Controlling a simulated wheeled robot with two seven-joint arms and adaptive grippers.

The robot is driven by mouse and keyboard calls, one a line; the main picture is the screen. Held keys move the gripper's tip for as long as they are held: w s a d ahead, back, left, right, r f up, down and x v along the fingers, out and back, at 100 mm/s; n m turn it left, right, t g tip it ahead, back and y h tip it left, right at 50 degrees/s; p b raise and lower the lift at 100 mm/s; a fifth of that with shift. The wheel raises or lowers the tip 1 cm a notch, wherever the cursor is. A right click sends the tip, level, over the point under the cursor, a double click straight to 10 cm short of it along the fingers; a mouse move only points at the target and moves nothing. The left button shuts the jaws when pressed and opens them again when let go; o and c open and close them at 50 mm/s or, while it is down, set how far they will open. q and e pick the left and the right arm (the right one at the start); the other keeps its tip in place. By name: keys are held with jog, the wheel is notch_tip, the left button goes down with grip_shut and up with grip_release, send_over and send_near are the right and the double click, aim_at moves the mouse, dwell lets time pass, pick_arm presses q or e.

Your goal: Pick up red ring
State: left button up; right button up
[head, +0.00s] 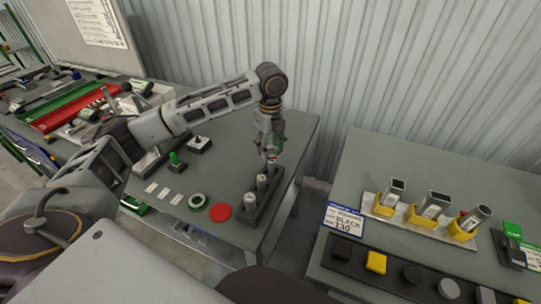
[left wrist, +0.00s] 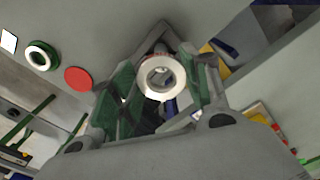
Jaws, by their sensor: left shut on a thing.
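My left gripper (head: 271,150) points down above the right end of a dark block with upright pegs (head: 247,214) on the left table. In the left wrist view the fingers (left wrist: 160,90) are shut on a ring (left wrist: 179,76) with a pale face and a round hole. A little red shows at its edge, so I take it for the red ring. The fingers partly hide the ring. I cannot tell whether it touches a peg. My right gripper is not in view.
A flat red disc (head: 220,212) and a green-and-white ring (head: 197,201) lie left of the block. White cards and a green-knobbed piece (head: 176,160) are farther left. A second table (head: 330,262) with yellow holders stands right, across a gap. A corrugated wall is behind.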

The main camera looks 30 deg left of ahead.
pick_arm(q)
jog(key=shift+r, duration=0.85)
